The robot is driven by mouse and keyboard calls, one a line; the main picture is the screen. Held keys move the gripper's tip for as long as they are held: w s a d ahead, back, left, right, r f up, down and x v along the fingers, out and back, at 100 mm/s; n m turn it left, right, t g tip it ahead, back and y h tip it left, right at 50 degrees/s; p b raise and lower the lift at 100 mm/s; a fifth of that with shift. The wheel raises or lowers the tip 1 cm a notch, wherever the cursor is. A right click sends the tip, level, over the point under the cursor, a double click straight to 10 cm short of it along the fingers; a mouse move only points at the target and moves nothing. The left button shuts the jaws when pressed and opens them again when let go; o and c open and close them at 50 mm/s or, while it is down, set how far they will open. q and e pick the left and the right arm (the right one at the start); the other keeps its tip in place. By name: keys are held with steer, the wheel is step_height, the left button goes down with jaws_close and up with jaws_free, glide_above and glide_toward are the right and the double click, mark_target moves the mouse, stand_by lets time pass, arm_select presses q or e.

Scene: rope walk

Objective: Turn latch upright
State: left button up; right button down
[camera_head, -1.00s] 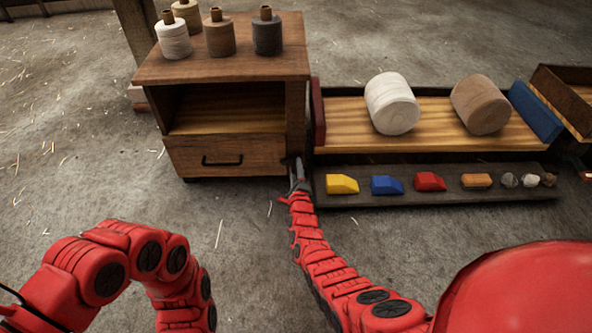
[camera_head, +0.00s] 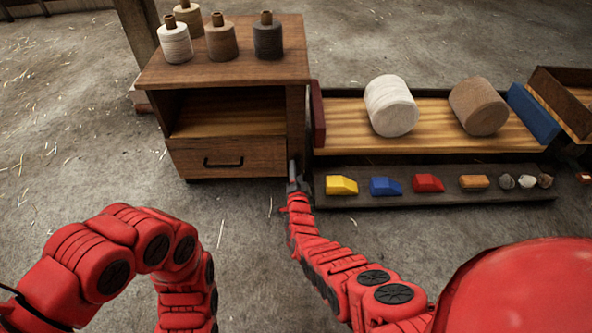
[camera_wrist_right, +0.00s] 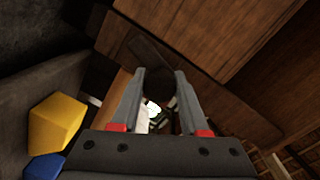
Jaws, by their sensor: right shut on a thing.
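The wooden cabinet (camera_head: 230,155) stands left of centre in the head view. My right gripper (camera_head: 292,172) is at the lower right edge of its front. In the right wrist view, my right gripper (camera_wrist_right: 158,92) is shut on a dark rounded end, which I take to be the latch (camera_wrist_right: 158,82). A dark bar lies behind it against the wood. The latch's tilt is hard to tell, as the gripper hides most of it in the head view. My left arm is bent at lower left, with its gripper out of view.
A drawer with a black handle (camera_head: 223,163) is left of the right gripper. A dark tray (camera_head: 400,197) with several small blocks and stones lies close on the right. Spools (camera_head: 175,42) stand on the cabinet top. Floor in front is clear.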

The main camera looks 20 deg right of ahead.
steer(key=shift+f+n, duration=0.1)
steer(key=shift+n, duration=1.6)
steer(key=shift+c, duration=2.1)
jaws_free()
